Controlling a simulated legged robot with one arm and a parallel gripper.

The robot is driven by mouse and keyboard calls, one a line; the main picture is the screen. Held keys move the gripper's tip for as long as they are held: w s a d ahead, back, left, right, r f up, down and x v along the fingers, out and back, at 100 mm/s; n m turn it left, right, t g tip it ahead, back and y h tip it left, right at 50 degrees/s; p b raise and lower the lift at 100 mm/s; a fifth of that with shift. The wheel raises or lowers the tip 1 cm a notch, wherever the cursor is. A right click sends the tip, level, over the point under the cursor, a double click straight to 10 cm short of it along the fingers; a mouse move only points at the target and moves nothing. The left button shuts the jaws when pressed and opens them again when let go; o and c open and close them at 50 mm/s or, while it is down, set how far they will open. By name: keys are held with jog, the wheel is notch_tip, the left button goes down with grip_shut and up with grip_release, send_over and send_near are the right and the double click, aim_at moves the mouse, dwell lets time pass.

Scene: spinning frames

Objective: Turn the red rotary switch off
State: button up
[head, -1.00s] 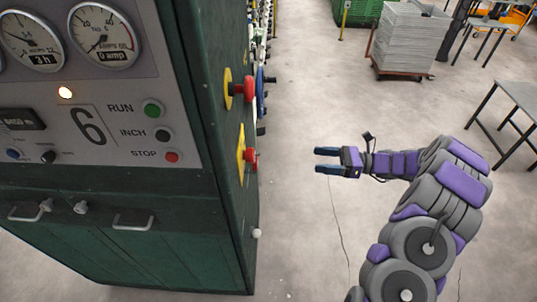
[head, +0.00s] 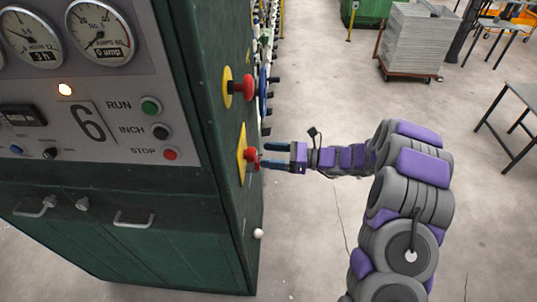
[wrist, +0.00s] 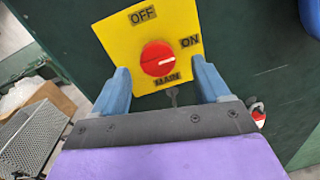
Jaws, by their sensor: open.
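The red rotary switch (head: 252,155) sits on a yellow plate (head: 242,153) on the green cabinet's side. In the wrist view the red knob (wrist: 158,58) is on the yellow plate (wrist: 120,38), marked OFF at the top, ON at the right and MAIN below. A white line on the knob points toward ON. My gripper (head: 268,156) reaches the switch from the right. In the wrist view its blue fingers (wrist: 162,85) are open, one on each side of the knob. I cannot tell whether they touch it.
A red mushroom button (head: 249,87) on a yellow plate (head: 228,87) sits above the switch. The green cabinet (head: 190,120) carries gauges and push buttons on its front. A cart with stacked grey sheets (head: 415,40) and a table (head: 515,110) stand on the right. The floor between is clear.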

aim_at(253, 156)
jog(key=a, duration=0.5)
jog(key=shift+a+f, duration=0.15)
jog(key=shift+a, duration=0.1)
jog(key=shift+d, duration=0.8)
jog(key=shift+c, duration=0.2)
jog(key=shift+d, duration=0.45)
jog(key=c, duration=0.3)
jog(key=shift+a, duration=0.35)
jog(key=c, duration=0.7)
